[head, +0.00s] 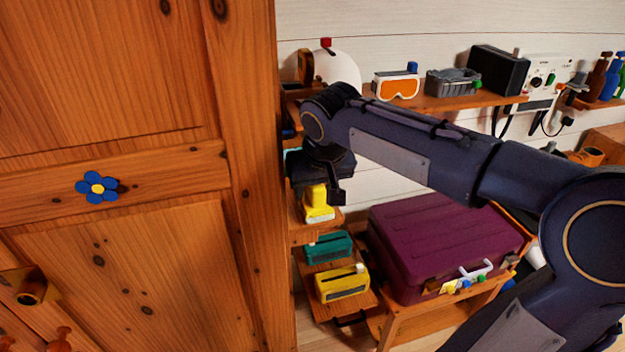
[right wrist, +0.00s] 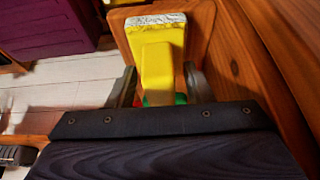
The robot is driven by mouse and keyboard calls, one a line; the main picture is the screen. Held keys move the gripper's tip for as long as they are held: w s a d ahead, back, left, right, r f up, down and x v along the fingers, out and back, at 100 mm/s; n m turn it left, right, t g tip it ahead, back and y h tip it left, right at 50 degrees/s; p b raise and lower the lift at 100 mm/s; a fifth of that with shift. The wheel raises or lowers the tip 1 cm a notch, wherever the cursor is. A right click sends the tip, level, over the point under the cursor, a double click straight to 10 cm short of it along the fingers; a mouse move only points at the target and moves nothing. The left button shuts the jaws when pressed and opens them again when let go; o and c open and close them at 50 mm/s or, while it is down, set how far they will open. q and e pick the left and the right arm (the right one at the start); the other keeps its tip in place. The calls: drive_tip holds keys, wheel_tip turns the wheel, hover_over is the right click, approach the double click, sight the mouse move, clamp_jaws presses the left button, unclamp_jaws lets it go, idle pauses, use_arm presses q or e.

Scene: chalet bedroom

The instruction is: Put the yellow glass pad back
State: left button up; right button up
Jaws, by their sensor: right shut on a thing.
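The yellow glass pad (head: 317,212) is a block with a narrower yellow handle and a pale edge. My right gripper (head: 322,190) is shut on its handle, beside the wooden cabinet. In the right wrist view the pad (right wrist: 158,65) sits between the two fingers of my right gripper (right wrist: 160,88), with its pale grey face pointing away. A small wooden shelf (head: 302,234) is just below or behind the pad; I cannot tell whether they touch. My left gripper is not in view.
Lower shelves hold a teal block (head: 328,249) and another yellow block (head: 342,284). A purple case (head: 440,245) stands to the right. An upper shelf (head: 445,101) carries goggles (head: 396,85) and a black box (head: 498,75). The big wooden cabinet (head: 120,240) bounds the left.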

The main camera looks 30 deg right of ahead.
drive_tip(key=shift+w+d, duration=0.25)
drive_tip(key=shift+w, duration=0.6)
drive_tip(key=shift+w+f+p, duration=0.1)
drive_tip(key=shift+w+p, duration=0.1)
drive_tip(key=shift+p, duration=0.2)
drive_tip(key=shift+s+f, duration=0.15)
drive_tip(key=shift+f, duration=0.1)
drive_tip(key=o, duration=1)
drive_tip(key=v, duration=0.4)
drive_tip(key=shift+r, duration=0.2)
drive_tip(key=s+a+b, duration=0.3)
drive_tip(key=s, duration=0.8)
drive_tip(key=s+a+f+y, duration=0.1)
drive_tip(key=s+f, duration=0.2)
drive_tip(key=f, duration=0.2)
drive_tip(key=s+a+f+y, duration=0.1)
drive_tip(key=s+f+y, duration=0.1)
drive_tip(key=f, duration=0.3)
drive_tip(key=s+a+f+t+y, duration=0.1)
drive_tip(key=s+a+f+y, duration=0.1)
drive_tip(key=s+f, duration=0.2)
drive_tip(key=shift+s+f+n, duration=0.3)
drive_tip(key=shift+f+n, duration=0.1)
drive_tip(key=shift+f, duration=0.4)
